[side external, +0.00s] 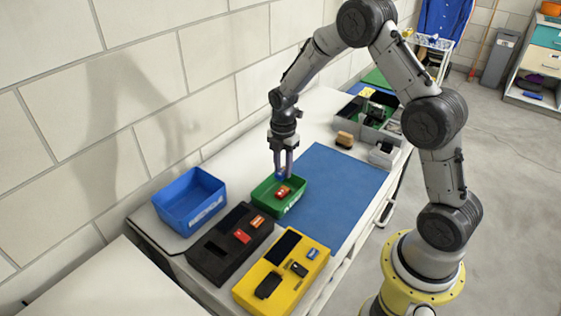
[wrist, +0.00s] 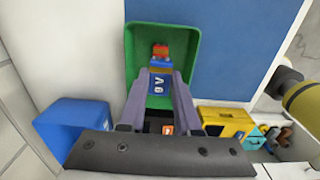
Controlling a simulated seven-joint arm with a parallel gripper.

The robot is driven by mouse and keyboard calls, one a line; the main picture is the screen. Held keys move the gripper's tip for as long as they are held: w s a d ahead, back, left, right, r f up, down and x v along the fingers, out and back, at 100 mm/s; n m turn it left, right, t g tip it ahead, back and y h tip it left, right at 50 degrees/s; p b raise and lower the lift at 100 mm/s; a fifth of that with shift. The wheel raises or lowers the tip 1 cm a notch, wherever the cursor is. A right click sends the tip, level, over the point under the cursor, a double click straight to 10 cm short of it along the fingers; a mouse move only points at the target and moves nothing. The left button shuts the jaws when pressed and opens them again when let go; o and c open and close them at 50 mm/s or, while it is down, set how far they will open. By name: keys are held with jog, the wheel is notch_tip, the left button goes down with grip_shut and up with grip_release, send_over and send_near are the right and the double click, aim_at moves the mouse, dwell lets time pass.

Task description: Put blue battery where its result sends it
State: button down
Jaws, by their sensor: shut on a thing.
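My gripper (side external: 283,173) points down over the green bin (side external: 264,204) and is shut on the blue battery (side external: 281,177). In the wrist view the blue battery (wrist: 160,84) sits between the two fingertips, with white marks on its face. The green bin (wrist: 186,42) is behind and around it in that view. A red-orange battery (side external: 283,192) lies in the green bin and also shows in the wrist view (wrist: 160,50). I cannot tell whether the blue battery touches the bin floor or the red-orange battery.
An open blue bin (side external: 190,204) stands left of the green one. A black device (side external: 215,262) with red and orange pieces and a yellow device (side external: 262,291) with a small blue piece are in front. The blue mat (side external: 335,195) is clear. A grey divided tray (side external: 350,125) stands behind.

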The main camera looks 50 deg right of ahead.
aim_at(283, 171)
jog(key=shift+f, duration=1.65)
jog(key=c, duration=0.5)
grip_release()
notch_tip(283, 171, up, 14)
jog(key=shift+f, duration=0.1)
